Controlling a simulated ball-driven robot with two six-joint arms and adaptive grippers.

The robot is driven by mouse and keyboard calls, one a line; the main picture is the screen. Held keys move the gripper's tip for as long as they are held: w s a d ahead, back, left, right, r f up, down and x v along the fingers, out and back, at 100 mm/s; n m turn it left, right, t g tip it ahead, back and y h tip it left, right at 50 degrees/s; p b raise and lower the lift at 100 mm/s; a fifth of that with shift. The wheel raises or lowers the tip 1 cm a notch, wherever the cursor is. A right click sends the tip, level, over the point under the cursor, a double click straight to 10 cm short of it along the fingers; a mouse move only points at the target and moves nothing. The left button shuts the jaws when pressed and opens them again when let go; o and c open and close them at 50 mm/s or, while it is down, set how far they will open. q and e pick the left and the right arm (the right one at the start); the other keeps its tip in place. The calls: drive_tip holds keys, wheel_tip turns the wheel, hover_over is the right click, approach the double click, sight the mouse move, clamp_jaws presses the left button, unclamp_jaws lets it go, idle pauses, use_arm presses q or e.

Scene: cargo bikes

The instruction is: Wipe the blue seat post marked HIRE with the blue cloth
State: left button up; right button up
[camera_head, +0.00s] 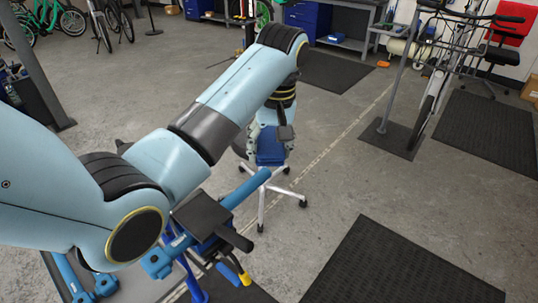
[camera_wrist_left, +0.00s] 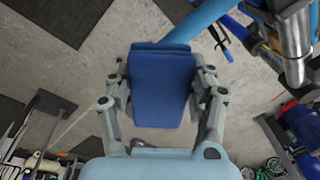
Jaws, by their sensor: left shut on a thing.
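My left gripper (camera_head: 270,150) is shut on the blue cloth (camera_head: 270,157), a folded dark blue pad. In the left wrist view the cloth (camera_wrist_left: 161,88) fills the space between the fingers of the gripper (camera_wrist_left: 162,92). A bright blue tube (camera_head: 247,187) slants up to the right just below the cloth in the head view. In the left wrist view the tube (camera_wrist_left: 204,17) runs by the cloth's far edge; I cannot tell whether they touch. No HIRE marking is readable, so I cannot confirm it is the seat post. My right gripper is out of view.
A dark clamp (camera_head: 207,219) is beside the tube's lower end, with blue frame parts around it. A wheeled stool base (camera_head: 265,200) stands behind. A dark mat (camera_head: 400,272) lies at lower right. A bike (camera_head: 433,90) stands at upper right. Open floor lies between.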

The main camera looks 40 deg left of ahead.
use_arm(q)
drive_tip(key=shift+r, duration=0.1)
drive_tip(key=shift+d+r, duration=0.2)
drive_tip(key=shift+r, duration=1.3)
drive_tip(key=shift+s+f, duration=0.1)
